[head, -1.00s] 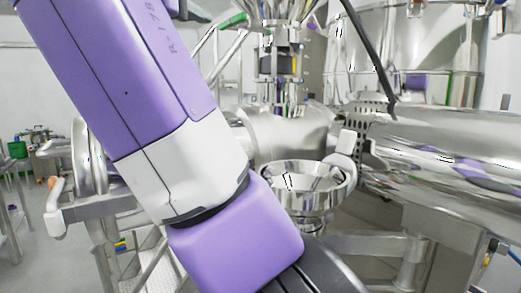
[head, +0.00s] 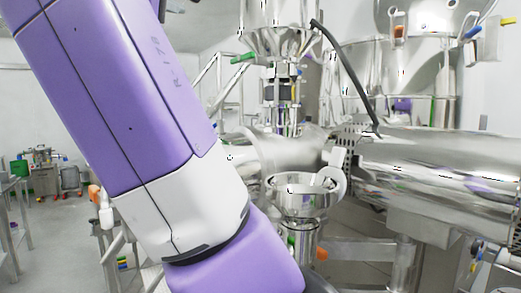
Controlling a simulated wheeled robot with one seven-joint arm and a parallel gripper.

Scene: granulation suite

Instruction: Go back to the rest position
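My purple and white arm crosses the left half of the head view from the upper left to the bottom middle. Its far end runs out of the bottom edge, so my gripper is not in view. I cannot see whether it holds anything.
A steel funnel-shaped bowl (head: 300,196) stands just right of my arm. A large horizontal steel cylinder (head: 445,172) fills the right side. A steel vessel (head: 280,30) with a black hose (head: 345,72) is above. Open floor (head: 55,240) lies at left, with a wheeled cart (head: 45,172) farther back.

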